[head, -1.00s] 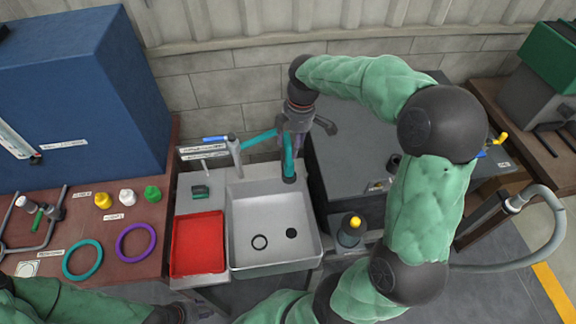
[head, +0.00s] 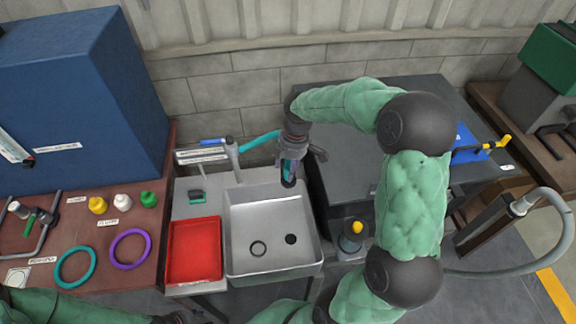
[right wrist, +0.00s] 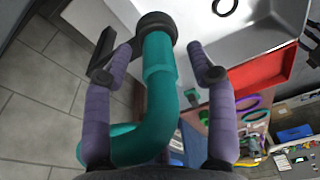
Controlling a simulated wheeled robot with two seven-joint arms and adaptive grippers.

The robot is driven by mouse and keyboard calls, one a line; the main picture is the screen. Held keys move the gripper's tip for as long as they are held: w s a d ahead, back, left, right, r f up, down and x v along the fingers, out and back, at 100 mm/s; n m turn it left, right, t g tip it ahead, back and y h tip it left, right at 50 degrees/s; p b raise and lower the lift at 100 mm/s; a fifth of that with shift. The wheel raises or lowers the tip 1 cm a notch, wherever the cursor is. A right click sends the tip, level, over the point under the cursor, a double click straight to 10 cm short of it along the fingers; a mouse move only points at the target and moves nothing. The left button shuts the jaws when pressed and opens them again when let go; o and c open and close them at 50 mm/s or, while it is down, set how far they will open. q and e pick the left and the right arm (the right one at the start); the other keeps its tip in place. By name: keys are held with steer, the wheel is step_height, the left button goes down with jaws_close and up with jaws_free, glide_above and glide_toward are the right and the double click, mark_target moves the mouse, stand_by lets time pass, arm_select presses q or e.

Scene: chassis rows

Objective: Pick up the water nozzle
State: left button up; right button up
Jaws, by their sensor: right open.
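The water nozzle (head: 288,181) is a black end on a teal curved hose (head: 260,141) and hangs over the back right of the grey sink (head: 236,262). My right gripper (head: 291,165) is around the teal drop of the hose, just above the black end. In the right wrist view, the open purple fingers of the right gripper (right wrist: 163,75) stand on either side of the teal hose (right wrist: 160,85), with gaps visible beside it. The black nozzle end (right wrist: 157,24) lies beyond the fingertips. My left arm shows at the lower left, but its fingers are not seen.
A red tray (head: 194,250) sits left of the sink, and a faucet (head: 233,152) stands behind it. A dark cabinet (head: 345,135) is close on the right, with a yellow-topped bottle (head: 353,235) in front. A brown table (head: 105,225) with rings and caps is at left.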

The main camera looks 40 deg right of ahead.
steer(key=shift+f, duration=0.45)
jaws_close()
steer(key=shift+r, duration=0.15)
step_height(320, 180, up, 10)
steer(key=shift+f+p, duration=0.1)
steer(key=shift+p, duration=1.1)
steer(key=shift+a, duration=0.1)
